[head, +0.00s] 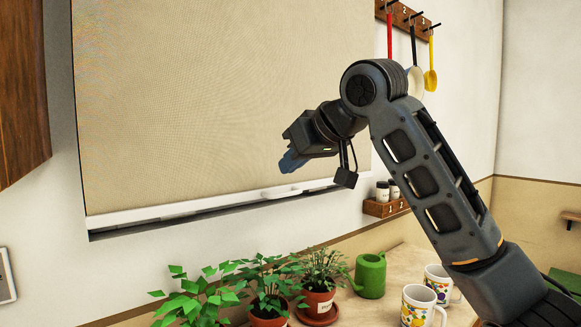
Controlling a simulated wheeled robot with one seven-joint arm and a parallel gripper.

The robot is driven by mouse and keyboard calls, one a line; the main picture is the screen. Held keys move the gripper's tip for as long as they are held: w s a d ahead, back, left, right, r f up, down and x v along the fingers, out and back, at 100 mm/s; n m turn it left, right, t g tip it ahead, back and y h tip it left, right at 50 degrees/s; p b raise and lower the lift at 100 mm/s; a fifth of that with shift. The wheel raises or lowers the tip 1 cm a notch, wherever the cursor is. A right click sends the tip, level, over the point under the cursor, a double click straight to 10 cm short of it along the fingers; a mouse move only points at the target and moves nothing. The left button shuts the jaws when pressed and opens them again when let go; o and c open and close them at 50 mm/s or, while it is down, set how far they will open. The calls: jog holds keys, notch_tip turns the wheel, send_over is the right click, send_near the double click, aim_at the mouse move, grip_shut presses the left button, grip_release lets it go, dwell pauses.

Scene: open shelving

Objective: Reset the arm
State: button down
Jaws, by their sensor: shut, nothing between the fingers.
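My gripper (292,161) is at the end of my raised arm, in the middle of the head view. It points left and down, in front of the beige window blind (220,90). Its bluish fingers are together with nothing held. My arm bends at an elbow near the top and comes down to the lower right. The far side of the gripper is hidden.
Below stand potted plants (268,292), a green watering can (370,275) and patterned mugs (418,306) on a wooden counter (398,258). A small spice rack (385,208) and a utensil rack (408,14) hang on the wall. A wooden cabinet (22,95) is at left.

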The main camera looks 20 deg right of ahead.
jog(key=v, duration=0.8)
jog(key=shift+s+b, duration=0.15)
jog(key=shift+b, duration=0.2)
